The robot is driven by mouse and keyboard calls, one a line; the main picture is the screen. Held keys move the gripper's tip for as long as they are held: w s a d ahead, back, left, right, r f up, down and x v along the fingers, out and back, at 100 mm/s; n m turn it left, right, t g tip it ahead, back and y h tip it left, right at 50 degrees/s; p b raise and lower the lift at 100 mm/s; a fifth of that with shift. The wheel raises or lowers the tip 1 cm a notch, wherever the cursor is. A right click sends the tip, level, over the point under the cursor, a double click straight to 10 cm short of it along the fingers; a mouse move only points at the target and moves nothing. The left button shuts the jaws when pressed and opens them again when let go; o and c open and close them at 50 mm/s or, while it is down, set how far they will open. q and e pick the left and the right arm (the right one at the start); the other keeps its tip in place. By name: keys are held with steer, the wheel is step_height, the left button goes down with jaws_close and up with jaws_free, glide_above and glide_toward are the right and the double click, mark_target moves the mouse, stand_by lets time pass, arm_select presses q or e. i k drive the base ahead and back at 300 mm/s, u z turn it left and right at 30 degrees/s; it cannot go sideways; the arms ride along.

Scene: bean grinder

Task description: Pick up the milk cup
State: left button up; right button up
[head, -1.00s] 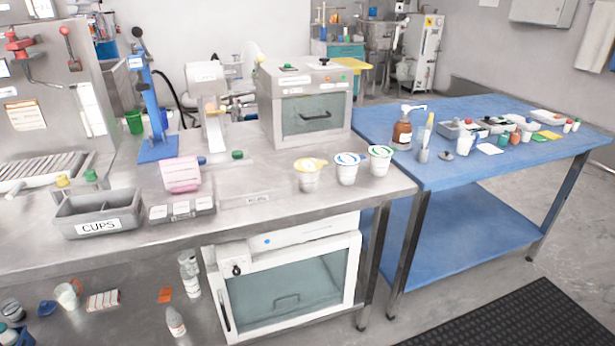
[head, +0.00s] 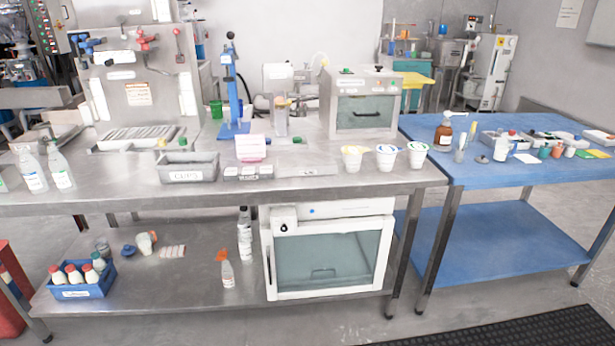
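Three white cups stand upright in a row near the right end of the steel table. From left to right, they are a cup with a yellow rim (head: 352,160), a cup with a blue rim (head: 387,158) and a cup with a green rim (head: 417,156). The frame does not let me tell which of them is the milk cup, since their markings are too small to read. Nothing touches them. Neither of my grippers shows in the head view.
The steel table (head: 320,183) also holds a grey CUPS bin (head: 188,168), a pink box (head: 250,148), a blue stand (head: 233,95) and a grey oven (head: 362,103). A blue table (head: 500,172) stands to the right. A blue crate of bottles (head: 80,288) is on the lower shelf.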

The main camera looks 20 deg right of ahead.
mark_target(352, 163)
steer(key=u, duration=1.75)
steer(key=i, duration=0.35)
steer(key=z, duration=1)
steer(key=i, duration=1.35)
steer(key=z, duration=0.75)
